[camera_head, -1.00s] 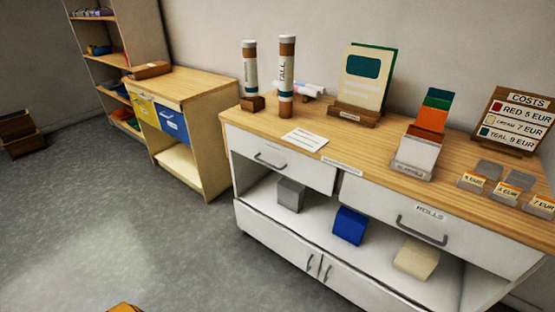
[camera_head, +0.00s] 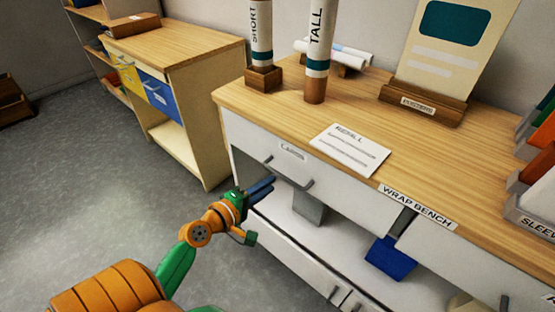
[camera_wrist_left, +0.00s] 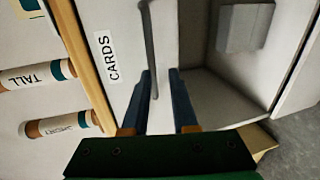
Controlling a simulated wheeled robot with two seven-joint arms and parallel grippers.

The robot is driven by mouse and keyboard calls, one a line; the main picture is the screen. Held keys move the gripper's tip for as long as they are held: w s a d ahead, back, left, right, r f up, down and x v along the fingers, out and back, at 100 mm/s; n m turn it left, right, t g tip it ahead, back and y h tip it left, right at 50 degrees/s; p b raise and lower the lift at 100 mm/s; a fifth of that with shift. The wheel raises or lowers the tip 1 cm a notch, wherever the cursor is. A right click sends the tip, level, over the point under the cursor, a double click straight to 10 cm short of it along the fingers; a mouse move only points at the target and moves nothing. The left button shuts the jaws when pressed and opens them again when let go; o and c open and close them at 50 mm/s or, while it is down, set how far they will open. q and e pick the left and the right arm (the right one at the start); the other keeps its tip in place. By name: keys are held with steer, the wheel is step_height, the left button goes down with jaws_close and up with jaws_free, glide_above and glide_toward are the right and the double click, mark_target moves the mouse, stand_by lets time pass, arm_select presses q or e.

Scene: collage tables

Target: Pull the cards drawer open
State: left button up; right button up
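The cards drawer (camera_head: 325,172) is the white drawer at the left of the bench, and it looks shut. Its CARDS label shows clearly in the left wrist view (camera_wrist_left: 111,57). Its grey bar handle (camera_head: 288,174) also runs down the left wrist view (camera_wrist_left: 149,45). My left gripper (camera_head: 268,186) is just below and left of the handle. In the left wrist view its fingers (camera_wrist_left: 160,75) are apart with nothing held. The handle's near end shows between them, close to the left finger; contact cannot be told. My right gripper is not in view.
The wrap bench top (camera_head: 340,105) carries a short tube (camera_head: 261,35), a tall tube (camera_head: 317,45) and a paper sheet (camera_head: 350,148). Open floor (camera_head: 100,190) lies left.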

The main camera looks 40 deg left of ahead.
mark_target(283, 178)
arm_select(q)
steer(key=w+d, duration=0.1)
steer(key=w+d+r, duration=0.1)
steer(key=shift+w, duration=0.3)
steer(key=x, duration=0.3)
steer(key=shift+a+f, duration=0.25)
steer(key=shift+w, duration=0.1)
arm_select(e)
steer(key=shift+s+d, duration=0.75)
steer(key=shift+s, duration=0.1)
arm_select(q)
jaws_close()
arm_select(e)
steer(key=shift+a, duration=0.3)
arm_select(q)
steer(key=shift+r, duration=0.1)
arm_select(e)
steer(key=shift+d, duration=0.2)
